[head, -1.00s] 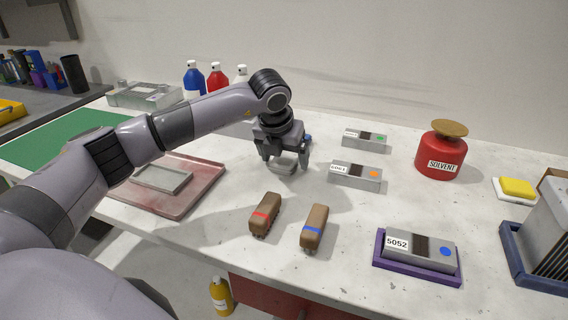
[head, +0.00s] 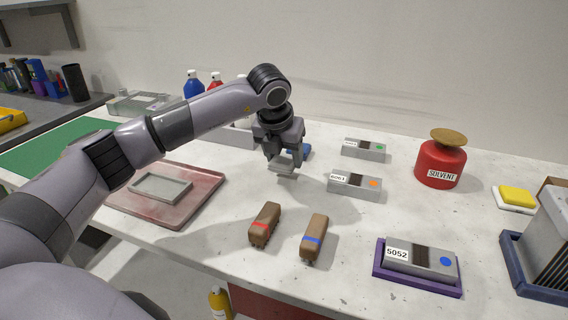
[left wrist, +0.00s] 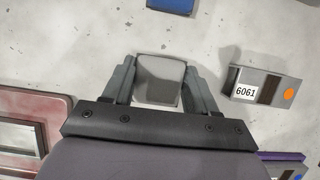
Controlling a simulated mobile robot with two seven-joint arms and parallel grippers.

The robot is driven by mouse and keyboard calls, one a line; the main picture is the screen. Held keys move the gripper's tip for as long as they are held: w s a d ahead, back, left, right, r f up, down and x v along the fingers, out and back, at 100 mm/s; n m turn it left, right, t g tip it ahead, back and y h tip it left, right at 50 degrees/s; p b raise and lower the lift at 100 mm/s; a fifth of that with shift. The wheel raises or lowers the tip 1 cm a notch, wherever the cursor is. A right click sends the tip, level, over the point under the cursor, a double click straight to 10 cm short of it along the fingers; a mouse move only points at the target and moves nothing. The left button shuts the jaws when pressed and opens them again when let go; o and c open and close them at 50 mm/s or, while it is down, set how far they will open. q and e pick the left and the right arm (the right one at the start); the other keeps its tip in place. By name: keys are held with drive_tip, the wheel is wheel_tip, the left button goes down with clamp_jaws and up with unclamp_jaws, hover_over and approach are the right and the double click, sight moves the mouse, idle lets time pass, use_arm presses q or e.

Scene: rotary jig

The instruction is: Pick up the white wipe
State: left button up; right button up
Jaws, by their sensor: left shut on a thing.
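The white wipe (left wrist: 159,80) looks like a small pale grey-white slab between my left gripper's fingers in the left wrist view. In the head view, it (head: 284,168) shows only in part beneath the gripper. My left gripper (head: 284,163) points down over the middle of the bench, left of the grey block marked 6061 (head: 353,185). Its two fingers are shut on the wipe, one on each side. I cannot tell whether the wipe is clear of the bench top. My right gripper is in neither view.
Two brown brushes (head: 265,224) (head: 314,238) lie in front. A reddish tray (head: 200,205) is at left, a blue object (head: 306,150) just behind the gripper. Block 5052 (head: 409,256) sits in a purple holder. A red solvent can (head: 440,165) and yellow sponge (head: 517,195) stand right.

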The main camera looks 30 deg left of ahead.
sight(284, 158)
use_arm(q)
wheel_tip(284, 158, up, 17)
drive_tip(key=p, duration=0.1)
drive_tip(key=shift+r, duration=0.2)
